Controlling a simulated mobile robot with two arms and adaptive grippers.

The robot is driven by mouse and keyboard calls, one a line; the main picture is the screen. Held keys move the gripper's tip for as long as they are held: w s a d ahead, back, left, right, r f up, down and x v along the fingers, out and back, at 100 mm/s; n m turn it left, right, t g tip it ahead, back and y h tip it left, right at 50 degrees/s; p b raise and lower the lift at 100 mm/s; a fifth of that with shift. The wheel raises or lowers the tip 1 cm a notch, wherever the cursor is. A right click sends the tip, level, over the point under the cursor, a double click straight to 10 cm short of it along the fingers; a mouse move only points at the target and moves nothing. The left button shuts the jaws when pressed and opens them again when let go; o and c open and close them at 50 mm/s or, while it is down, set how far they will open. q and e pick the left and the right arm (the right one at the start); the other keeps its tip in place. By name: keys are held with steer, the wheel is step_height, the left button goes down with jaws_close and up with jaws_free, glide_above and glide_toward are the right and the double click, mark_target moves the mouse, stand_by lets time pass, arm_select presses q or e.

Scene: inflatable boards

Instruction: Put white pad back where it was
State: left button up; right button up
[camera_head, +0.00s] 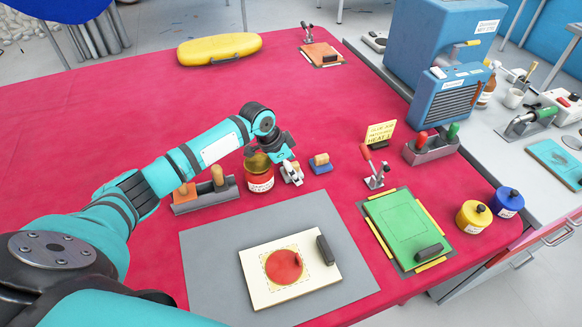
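The gap between the fingers is too small to make out. A cream-white board (256,274) with a red round patch and a black handle lies on a grey mat (205,262) at the front. My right gripper is not in view.
A holder with wooden-knobbed tools (205,201) stands left of the jar. A green board (403,225), a toggle clamp (375,172) and yellow (473,219) and blue (506,203) pots stand to the right. The red table's left side is clear.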

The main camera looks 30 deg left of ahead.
arm_select(q)
steer(key=v, duration=1.2)
steer(key=shift+b, duration=0.35)
steer(key=shift+s, duration=0.1)
